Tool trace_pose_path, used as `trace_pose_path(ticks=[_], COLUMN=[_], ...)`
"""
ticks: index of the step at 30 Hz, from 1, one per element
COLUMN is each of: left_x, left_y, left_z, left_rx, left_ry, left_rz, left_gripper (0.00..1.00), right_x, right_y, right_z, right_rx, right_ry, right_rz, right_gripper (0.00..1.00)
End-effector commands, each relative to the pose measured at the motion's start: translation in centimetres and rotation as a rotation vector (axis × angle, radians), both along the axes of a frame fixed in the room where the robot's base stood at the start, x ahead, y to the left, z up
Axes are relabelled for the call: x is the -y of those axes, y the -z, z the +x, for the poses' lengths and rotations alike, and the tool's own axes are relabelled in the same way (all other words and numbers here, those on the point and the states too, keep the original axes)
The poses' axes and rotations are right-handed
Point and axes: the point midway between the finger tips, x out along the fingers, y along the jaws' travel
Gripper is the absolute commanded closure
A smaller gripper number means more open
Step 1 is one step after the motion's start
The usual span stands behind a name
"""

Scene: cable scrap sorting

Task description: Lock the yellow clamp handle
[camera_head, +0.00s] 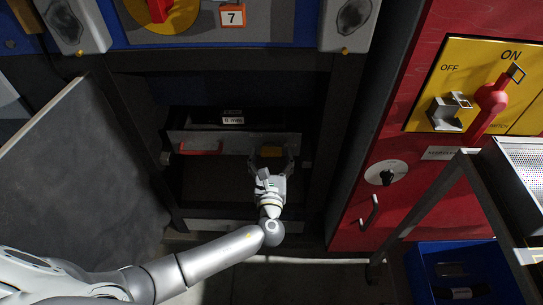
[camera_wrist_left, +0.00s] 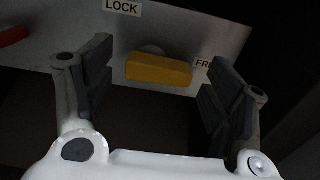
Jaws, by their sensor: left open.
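The yellow clamp handle (camera_wrist_left: 159,70) is a short block on a grey metal panel. In the left wrist view it lies nearly level, between a LOCK label (camera_wrist_left: 122,7) at its upper left and a partly hidden label starting FR (camera_wrist_left: 203,63) at its right. My left gripper (camera_head: 270,162) is open in front of the handle. In the left wrist view its fingers (camera_wrist_left: 155,88) stand on either side of the handle, apart from it. My right gripper is not in view.
A red handle (camera_head: 200,149) sits on the same panel, left of the clamp. A grey door (camera_head: 80,170) stands open at left. A red cabinet (camera_head: 400,120) with an ON/OFF switch, a metal-framed rack (camera_head: 425,210) and a blue bin (camera_head: 425,275) are at right.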

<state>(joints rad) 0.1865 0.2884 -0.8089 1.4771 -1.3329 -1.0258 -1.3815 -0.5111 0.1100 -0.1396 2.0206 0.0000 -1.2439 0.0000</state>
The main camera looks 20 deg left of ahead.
Motion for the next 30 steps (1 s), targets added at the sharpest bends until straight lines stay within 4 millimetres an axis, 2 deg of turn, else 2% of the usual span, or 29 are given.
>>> trace_pose_path(ticks=[3, 12, 23, 30], left_x=[-0.22, -0.3, -0.29, -0.28], left_y=[0.0, -0.01, -0.01, 0.02], left_z=[0.83, 1.03, 1.01, 0.99], left_rx=[0.001, -0.001, -0.001, 0.005], left_ry=[0.0, 0.0, 0.0, 0.0], left_rz=[-0.001, -0.001, -0.001, -0.02], left_gripper=[0.23, 0.23, 0.68, 0.69], right_x=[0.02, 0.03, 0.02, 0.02], right_y=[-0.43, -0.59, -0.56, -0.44], right_z=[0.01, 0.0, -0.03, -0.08], right_rx=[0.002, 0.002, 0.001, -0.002], right_ry=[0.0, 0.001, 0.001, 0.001], right_rz=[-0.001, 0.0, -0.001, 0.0], right_gripper=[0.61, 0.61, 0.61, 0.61])
